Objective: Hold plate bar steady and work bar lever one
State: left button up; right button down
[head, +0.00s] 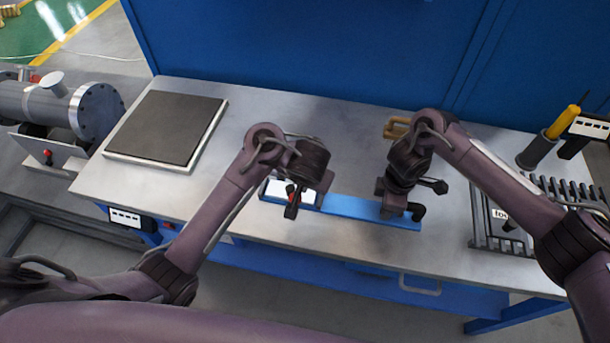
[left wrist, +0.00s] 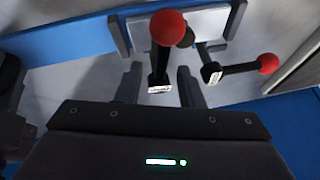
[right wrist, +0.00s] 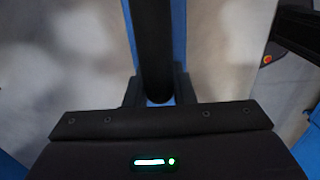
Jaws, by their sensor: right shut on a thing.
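The blue plate bar (head: 345,207) lies on the metal bench, with a pale plate at its left end. In the left wrist view, two levers with red ball knobs stand at this plate (left wrist: 205,22). One lever (left wrist: 167,30) rises between the fingers of my left gripper (left wrist: 160,80). The other lever (left wrist: 245,69) leans right. Their labels are too small to read. My left gripper is open, its fingers apart on either side of the first lever. My right gripper (right wrist: 155,88) is shut on the black handle (right wrist: 153,40) at the bar's right end.
A dark square pad (head: 165,127) lies on the bench at the left. A wooden-coloured handle (head: 396,127) lies behind my right gripper. A rack (head: 485,225) and a holder with a yellow-handled tool (head: 563,122) stand at the right. The bench behind the bar is mostly clear.

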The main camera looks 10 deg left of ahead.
pick_arm(q)
jog(key=shift+s+d+r, duration=0.2)
jog(key=shift+d+r, duration=0.05)
jog(key=shift+r, duration=0.1)
pick_arm(e)
jog(key=shift+s+f, duration=0.1)
pick_arm(q)
jog(key=v, duration=0.6)
jog(key=shift+a, duration=0.2)
jog(key=shift+s+r, duration=0.1)
jog(key=shift+r, duration=0.05)
pick_arm(e)
jog(key=c, duration=1.3)
grip_release()
jog(key=shift+o, duration=0.8)
